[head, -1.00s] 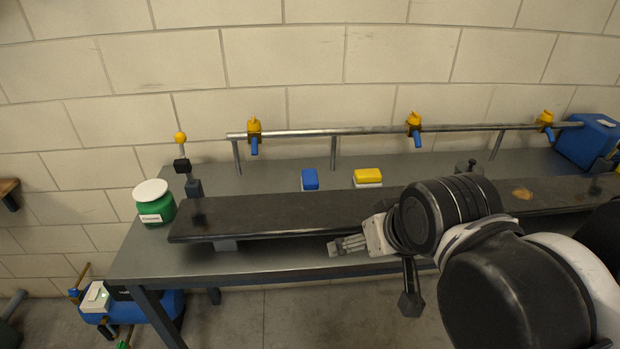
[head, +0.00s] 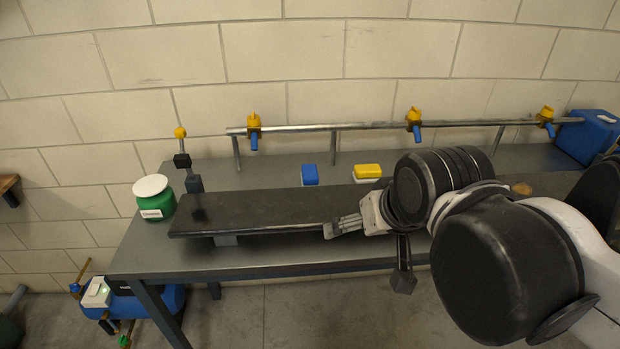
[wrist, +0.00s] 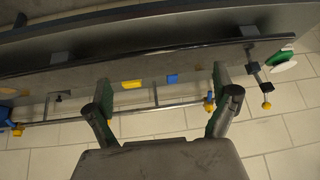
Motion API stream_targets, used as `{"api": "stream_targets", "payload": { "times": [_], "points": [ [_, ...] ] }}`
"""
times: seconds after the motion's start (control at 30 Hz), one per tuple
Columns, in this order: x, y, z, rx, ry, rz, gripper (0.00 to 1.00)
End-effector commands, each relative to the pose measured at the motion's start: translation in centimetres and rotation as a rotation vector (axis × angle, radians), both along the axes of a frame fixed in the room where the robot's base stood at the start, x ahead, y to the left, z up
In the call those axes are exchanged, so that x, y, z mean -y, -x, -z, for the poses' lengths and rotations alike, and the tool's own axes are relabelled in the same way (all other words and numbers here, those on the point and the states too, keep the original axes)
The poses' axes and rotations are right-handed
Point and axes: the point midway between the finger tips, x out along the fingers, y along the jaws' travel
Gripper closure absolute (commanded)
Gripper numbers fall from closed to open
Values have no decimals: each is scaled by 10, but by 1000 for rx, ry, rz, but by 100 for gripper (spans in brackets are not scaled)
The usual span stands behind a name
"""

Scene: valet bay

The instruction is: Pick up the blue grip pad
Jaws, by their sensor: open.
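The blue grip pad (head: 310,174) is a small blue block with a pale lower edge. It sits on the grey bench behind the dark raised board, and it also shows in the wrist view (wrist: 172,79) between the fingers' directions. My gripper (head: 338,228) is at the board's front edge in the head view, nearer the camera than the pad and slightly right of it. In the wrist view my gripper (wrist: 161,84) has its two fingers wide apart with nothing between them. It is apart from the pad.
A yellow block (head: 367,170) sits just right of the pad. The dark board (head: 270,209) runs along the bench (head: 215,262). A metal rail (head: 375,127) with yellow and blue valves stands behind. A green jar (head: 156,203) is at left, a blue container (head: 590,138) at right.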

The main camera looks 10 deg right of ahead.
Motion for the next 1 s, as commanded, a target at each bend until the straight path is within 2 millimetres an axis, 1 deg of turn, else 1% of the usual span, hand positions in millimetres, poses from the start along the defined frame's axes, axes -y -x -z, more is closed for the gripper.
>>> {"api": "stream_targets", "payload": {
  "times": [0.03,0.2,0.37,0.5,0.63,0.77,1.0],
  "points": [
    [0,-11,-9,-14,-20,29,6],
    [0,-49,-32,-72,-104,166,6],
    [1,-88,-49,-127,-178,303,6],
    [1,-124,-58,-174,-237,427,6],
    [1,-158,-63,-215,-287,544,6],
    [1,-193,-63,-256,-330,663,6],
    [2,-257,-53,-323,-398,889,6]
  ]
}}
